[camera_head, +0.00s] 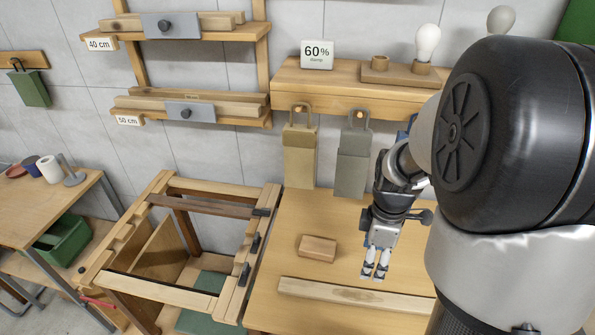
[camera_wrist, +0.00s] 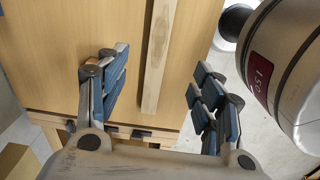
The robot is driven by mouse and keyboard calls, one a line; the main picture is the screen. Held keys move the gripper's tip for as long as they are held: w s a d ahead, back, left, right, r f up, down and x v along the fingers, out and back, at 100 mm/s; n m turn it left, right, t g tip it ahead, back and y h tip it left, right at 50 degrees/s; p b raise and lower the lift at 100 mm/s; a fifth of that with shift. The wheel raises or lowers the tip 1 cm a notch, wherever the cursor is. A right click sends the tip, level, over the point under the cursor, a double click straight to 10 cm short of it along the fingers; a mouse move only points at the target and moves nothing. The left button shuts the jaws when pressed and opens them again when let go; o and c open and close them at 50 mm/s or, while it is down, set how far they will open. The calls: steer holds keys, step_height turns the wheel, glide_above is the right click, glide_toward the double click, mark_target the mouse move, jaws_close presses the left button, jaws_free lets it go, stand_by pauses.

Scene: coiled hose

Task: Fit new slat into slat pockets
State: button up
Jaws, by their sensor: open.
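A long pale wooden slat (camera_head: 355,296) lies flat on the right-hand worktable; it also shows in the wrist view (camera_wrist: 158,60). My gripper (camera_head: 375,274) points down just behind the slat in the head view. In the wrist view my gripper (camera_wrist: 160,66) has its fingers wide apart, with the slat in the gap between them and nothing held. The wooden frame (camera_head: 170,290) stands left of the table. Its left rail has notches, and its right rail carries dark clips (camera_head: 245,272). A darker slat (camera_head: 200,206) spans the frame near its back.
A small wooden block (camera_head: 317,247) lies on the table (camera_head: 270,310) behind the slat. Wall racks labelled 40 cm (camera_head: 100,44) and 50 cm (camera_head: 128,120) hold more slats. A shelf (camera_head: 285,80) with a bulb and hanging bags is behind. A side bench (camera_head: 30,205) stands left.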

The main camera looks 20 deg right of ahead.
steer(key=d+f, duration=0.1)
steer(key=f, duration=0.1)
steer(key=b, duration=0.4)
glide_above(364, 296)
steer(key=shift+n, duration=0.4)
step_height(364, 296, down, 11)
steer(key=shift+s+f, duration=0.1)
steer(key=shift+s, duration=0.05)
steer(key=shift+f+b, duration=1.25)
steer(key=shift+f, duration=1.45)
steer(key=shift+r, duration=0.1)
steer(key=shift+c, duration=0.2)
steer(key=c, duration=1.2)
